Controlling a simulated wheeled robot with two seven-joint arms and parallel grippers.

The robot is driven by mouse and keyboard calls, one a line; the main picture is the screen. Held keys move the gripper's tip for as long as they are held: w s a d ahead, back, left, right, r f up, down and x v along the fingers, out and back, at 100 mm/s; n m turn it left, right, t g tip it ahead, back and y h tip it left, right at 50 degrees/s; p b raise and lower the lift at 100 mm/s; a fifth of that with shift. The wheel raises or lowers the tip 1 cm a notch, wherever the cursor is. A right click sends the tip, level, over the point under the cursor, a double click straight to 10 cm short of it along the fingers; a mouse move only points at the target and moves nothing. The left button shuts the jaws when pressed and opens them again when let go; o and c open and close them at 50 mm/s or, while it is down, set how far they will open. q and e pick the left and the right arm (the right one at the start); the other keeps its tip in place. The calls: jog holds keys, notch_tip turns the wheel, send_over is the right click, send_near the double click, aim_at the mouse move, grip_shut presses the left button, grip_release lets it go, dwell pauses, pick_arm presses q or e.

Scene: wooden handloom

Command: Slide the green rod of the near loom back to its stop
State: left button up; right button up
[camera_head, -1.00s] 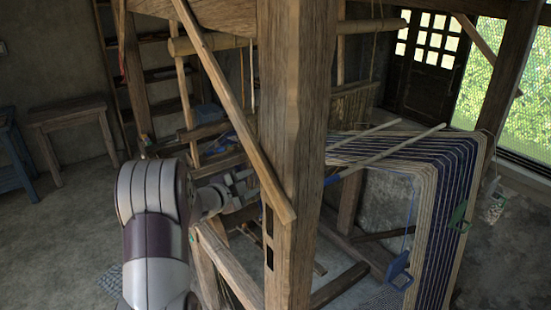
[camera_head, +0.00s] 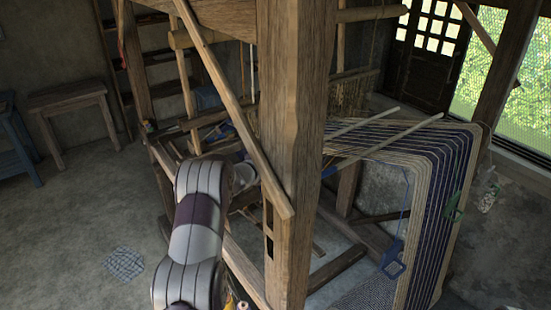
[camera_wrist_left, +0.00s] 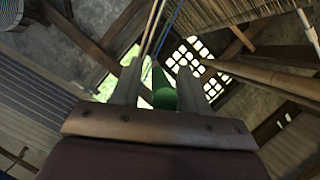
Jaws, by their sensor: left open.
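In the left wrist view, the two fingers of my left gripper (camera_wrist_left: 159,68) stand apart. A dark green rounded piece, which looks like the green rod (camera_wrist_left: 163,93), shows between them. I cannot tell whether it touches either finger. In the head view my left arm reaches in at lower centre toward the near loom, whose thick wooden post (camera_head: 292,150) stands in front. My left gripper and the green rod are hidden there. My right gripper is in neither view.
A slanted wooden brace (camera_head: 232,105) crosses beside the post. Striped warp cloth (camera_head: 440,190) hangs at right, with two pale rods (camera_head: 385,145) across it. A blue hanging piece (camera_head: 393,260) is below. A wooden stool (camera_head: 68,98) stands at left; the floor between is mostly clear.

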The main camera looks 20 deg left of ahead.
pick_arm(q)
grip_shut()
jog(key=shift+s+d, duration=0.1)
jog(key=shift+d, duration=0.1)
jog(key=s+d+r+b, duration=0.2)
jog(key=s+d+b, duration=0.2)
jog(key=d, duration=0.3)
jog(key=shift+s+r, duration=0.15)
jog(key=shift+r, duration=0.25)
grip_release()
jog(key=shift+d, duration=0.1)
jog(key=shift+s, duration=0.1)
